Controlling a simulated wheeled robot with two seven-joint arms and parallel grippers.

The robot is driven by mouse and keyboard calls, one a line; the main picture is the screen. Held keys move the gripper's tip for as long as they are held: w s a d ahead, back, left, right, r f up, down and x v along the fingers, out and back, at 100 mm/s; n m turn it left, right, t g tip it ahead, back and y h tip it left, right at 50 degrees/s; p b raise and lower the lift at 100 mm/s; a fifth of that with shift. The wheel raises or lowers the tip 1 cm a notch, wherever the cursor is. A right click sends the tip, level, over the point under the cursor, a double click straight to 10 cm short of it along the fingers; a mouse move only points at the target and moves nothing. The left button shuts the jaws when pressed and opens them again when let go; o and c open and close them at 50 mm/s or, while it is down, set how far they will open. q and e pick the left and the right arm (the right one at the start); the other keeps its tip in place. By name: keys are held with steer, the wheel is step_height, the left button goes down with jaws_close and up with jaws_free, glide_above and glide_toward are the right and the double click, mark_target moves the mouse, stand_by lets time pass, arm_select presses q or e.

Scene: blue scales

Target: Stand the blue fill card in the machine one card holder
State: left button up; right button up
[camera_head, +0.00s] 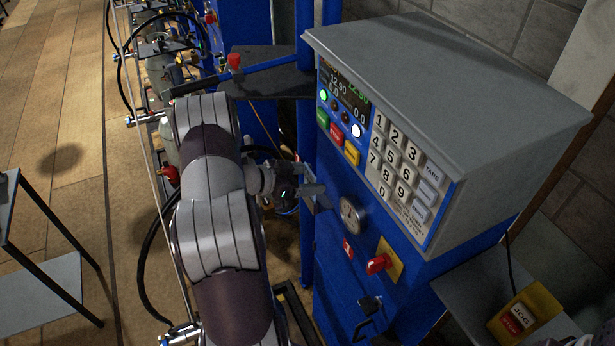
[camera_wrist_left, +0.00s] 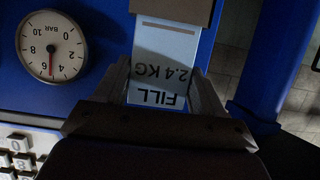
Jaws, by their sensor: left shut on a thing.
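The fill card (camera_wrist_left: 165,62), pale blue and white with "FILL 2.4 KG" upside down in the left wrist view, lies between the fingers of my left gripper (camera_wrist_left: 163,84). The gripper is shut on it. The card's far end meets a grey-brown piece (camera_wrist_left: 172,9), which looks like the card holder, at the top edge; I cannot tell whether it is inside it. In the head view my left gripper (camera_head: 314,194) is beside the blue machine's front, left of the gauge. The card cannot be made out clearly there. My right gripper is not in view.
A pressure gauge (camera_head: 350,215) sits close right of my left gripper, with a red switch (camera_head: 378,264) below. The keypad panel (camera_head: 395,165) is above right. A yellow button box (camera_head: 524,312) stands at lower right. Hoses and other machines line the left.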

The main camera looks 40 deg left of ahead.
arm_select(q)
steer(key=shift+f, duration=0.15)
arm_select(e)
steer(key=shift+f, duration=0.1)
arm_select(q)
steer(key=shift+f+b, duration=0.45)
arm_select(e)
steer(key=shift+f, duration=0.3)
arm_select(q)
steer(key=shift+f, duration=0.25)
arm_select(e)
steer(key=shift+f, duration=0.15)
arm_select(q)
steer(key=o, duration=1.2)
steer(key=shift+r, duration=0.1)
